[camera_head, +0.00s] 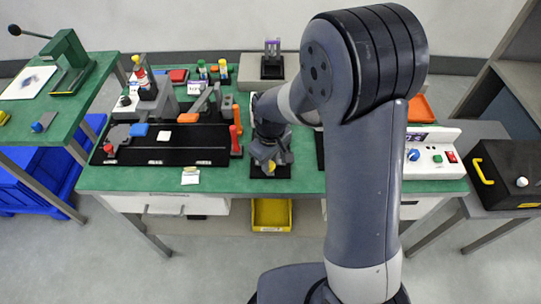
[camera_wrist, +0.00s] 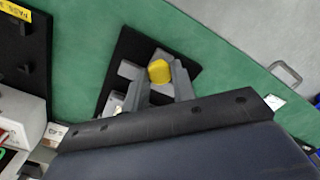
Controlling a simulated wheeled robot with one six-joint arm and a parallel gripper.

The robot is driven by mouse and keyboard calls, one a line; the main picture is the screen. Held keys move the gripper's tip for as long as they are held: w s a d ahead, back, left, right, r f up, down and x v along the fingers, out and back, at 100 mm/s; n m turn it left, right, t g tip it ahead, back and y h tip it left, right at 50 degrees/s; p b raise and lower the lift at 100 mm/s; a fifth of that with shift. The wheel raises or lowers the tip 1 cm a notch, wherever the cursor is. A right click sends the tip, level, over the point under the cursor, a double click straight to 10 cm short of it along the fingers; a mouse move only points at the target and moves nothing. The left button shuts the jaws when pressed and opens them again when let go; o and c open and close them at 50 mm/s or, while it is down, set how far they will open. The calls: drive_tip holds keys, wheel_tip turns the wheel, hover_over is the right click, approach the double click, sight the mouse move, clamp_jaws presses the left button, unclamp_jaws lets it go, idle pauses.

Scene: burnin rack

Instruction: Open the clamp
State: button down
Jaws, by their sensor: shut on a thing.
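The clamp appears to be the small grey fixture on a black base plate (camera_wrist: 124,58), with a yellow knob (camera_wrist: 160,71) on it. In the wrist view my gripper (camera_wrist: 161,82) reaches down over it, with its fingers on either side of the yellow knob, and is shut on it. In the head view my gripper (camera_head: 272,160) is low over the same black plate (camera_head: 257,172) near the front edge of the green bench, and the yellow knob (camera_head: 271,166) shows at its tips. My wrist and gripper hide much of the clamp's body.
Left of the clamp stand a red handle (camera_head: 236,140) and a black fixture board (camera_head: 170,155). A white control box (camera_head: 430,160) is to the right. A yellow bin (camera_head: 271,213) sits below the bench front. My arm covers part of the bench's right side.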

drive_tip(key=shift+s, duration=0.2)
drive_tip(key=c, duration=1.2)
unclamp_jaws()
drive_tip(key=shift+o, duration=0.2)
wheel_tip(320, 180, up, 11)
drive_tip(key=shift+f, duration=0.1)
